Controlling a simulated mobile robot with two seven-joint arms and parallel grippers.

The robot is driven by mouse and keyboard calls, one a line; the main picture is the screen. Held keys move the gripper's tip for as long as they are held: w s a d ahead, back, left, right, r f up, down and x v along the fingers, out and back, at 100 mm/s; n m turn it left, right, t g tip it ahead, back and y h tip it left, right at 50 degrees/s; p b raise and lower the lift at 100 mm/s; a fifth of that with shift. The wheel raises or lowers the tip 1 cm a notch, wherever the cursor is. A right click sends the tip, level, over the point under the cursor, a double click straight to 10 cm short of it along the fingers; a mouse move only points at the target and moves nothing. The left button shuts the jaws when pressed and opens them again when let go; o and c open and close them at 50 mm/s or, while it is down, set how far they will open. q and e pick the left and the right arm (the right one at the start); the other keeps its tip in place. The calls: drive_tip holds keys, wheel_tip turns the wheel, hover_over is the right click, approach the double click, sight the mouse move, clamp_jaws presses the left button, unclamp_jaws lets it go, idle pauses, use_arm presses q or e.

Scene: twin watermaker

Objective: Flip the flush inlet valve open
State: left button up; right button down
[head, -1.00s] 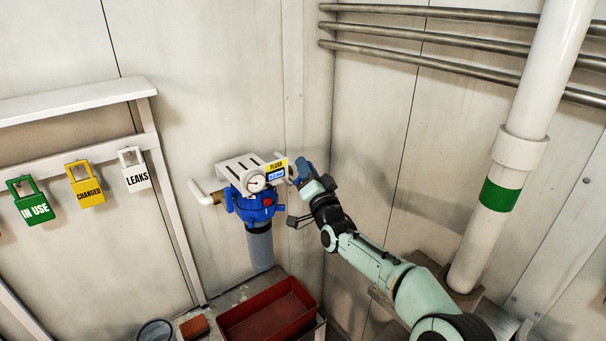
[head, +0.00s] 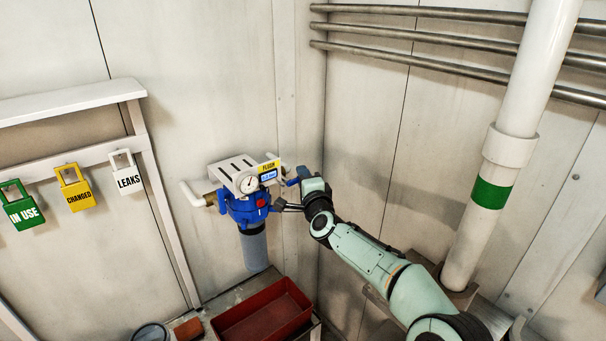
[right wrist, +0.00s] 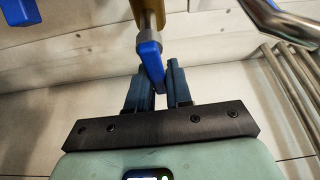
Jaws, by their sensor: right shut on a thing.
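The flush unit hangs on the wall in the head view, with a blue filter head (head: 250,208), a round gauge (head: 248,184) and a yellow FLUSH label (head: 269,166). My right gripper (head: 289,193) is at the unit's right side. In the right wrist view, the blue valve lever (right wrist: 150,62) extends from a grey and brass valve stem (right wrist: 150,22). The lever's end is between the two dark blue fingers of my right gripper (right wrist: 153,82), which is shut on it. The lever's exact angle is hard to tell in the head view. My left gripper is not in view.
A red bin (head: 262,312) stands below the unit. Tags hang on a white rack at the left, including IN USE (head: 22,208), CHANGED (head: 77,194) and LEAKS (head: 128,178). A white pipe (head: 510,140) with a green band stands at the right. Metal pipes (head: 420,36) run along the upper wall.

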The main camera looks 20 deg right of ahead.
drive_tip(key=shift+f+m, duration=0.15)
drive_tip(key=shift+m, duration=0.25)
drive_tip(key=c, duration=1.4)
unclamp_jaws()
drive_tip(key=s+b, duration=0.4)
drive_tip(key=s, duration=0.9)
drive_tip(key=shift+s+a, duration=0.2)
drive_tip(key=shift+a, duration=0.1)
